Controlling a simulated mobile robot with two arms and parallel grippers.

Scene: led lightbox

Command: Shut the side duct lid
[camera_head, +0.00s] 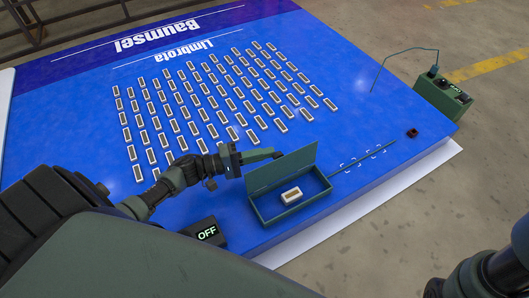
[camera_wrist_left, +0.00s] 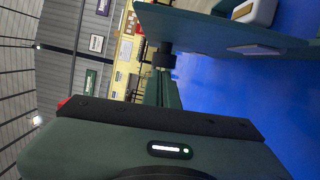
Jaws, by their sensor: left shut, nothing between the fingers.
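The side duct is a green open-topped box (camera_head: 262,217) near the front edge of the blue board. Its lid (camera_head: 282,168) stands raised along the box's back edge. A white module (camera_head: 292,195) lies inside the box. My left gripper (camera_head: 276,155) is shut and empty, just behind the lid near its top edge; whether it touches cannot be told. In the left wrist view the lid (camera_wrist_left: 205,33) is a green panel across the top, close to the dark fingertips (camera_wrist_left: 164,56). Only part of my right arm shows at the lower right.
Rows of white-rimmed modules (camera_head: 205,95) cover the middle of the blue board (camera_head: 350,110). A switch reading OFF (camera_head: 205,232) sits left of the box. A thin green strip (camera_head: 363,157) runs right of it. A green control unit (camera_head: 443,97) stands at the right edge.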

